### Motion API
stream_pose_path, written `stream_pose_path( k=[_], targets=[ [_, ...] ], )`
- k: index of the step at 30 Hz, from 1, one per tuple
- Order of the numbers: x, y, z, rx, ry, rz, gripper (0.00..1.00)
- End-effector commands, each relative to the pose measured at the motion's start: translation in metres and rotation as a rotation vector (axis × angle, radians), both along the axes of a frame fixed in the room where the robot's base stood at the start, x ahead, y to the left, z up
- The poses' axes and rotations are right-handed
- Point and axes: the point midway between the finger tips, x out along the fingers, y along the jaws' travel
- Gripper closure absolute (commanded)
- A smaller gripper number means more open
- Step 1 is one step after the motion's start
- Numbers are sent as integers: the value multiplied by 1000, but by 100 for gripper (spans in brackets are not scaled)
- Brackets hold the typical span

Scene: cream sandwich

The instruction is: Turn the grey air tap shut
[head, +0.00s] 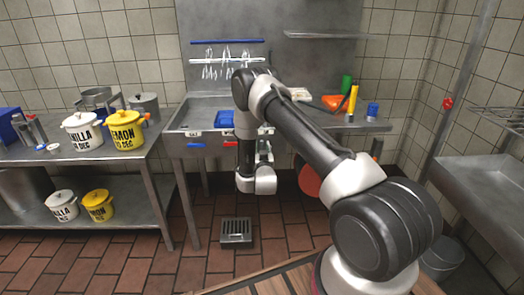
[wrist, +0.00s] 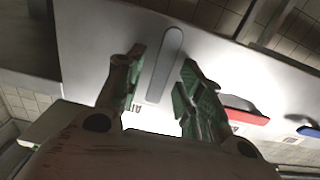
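In the wrist view, the grey air tap (wrist: 165,65) is a long, rounded grey lever on a pale metal panel (wrist: 90,50). Part of a label starting "AI" shows by its lower end. My gripper (wrist: 162,58) is open, with one green-padded finger on each side of the lever. A gap shows between each finger and the lever; depth to the panel is hard to judge. In the head view, my gripper (head: 265,152) is small at the front of the sink unit, and my arm hides the grey tap.
A red tap handle (wrist: 245,110) and a blue one (wrist: 307,131) sit to the right on the same panel. In the head view, a steel table (head: 85,157) with pots stands left, and a sink (head: 480,180) right.

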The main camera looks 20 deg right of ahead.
Motion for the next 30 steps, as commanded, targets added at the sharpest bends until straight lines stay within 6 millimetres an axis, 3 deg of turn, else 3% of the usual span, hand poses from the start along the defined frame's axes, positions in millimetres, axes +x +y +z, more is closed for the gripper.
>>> stream_pose_path(
  k=[5, 12, 23, 30],
  targets=[
    [0, 0, 0, 0, 1, 0, 62],
    [0, 0, 0, 0, 1, 0, 100],
    [0, 0, 0, -15, 6, 0, 100],
    [-1, -3, 0, -112, 38, 0, 100]
  ],
)
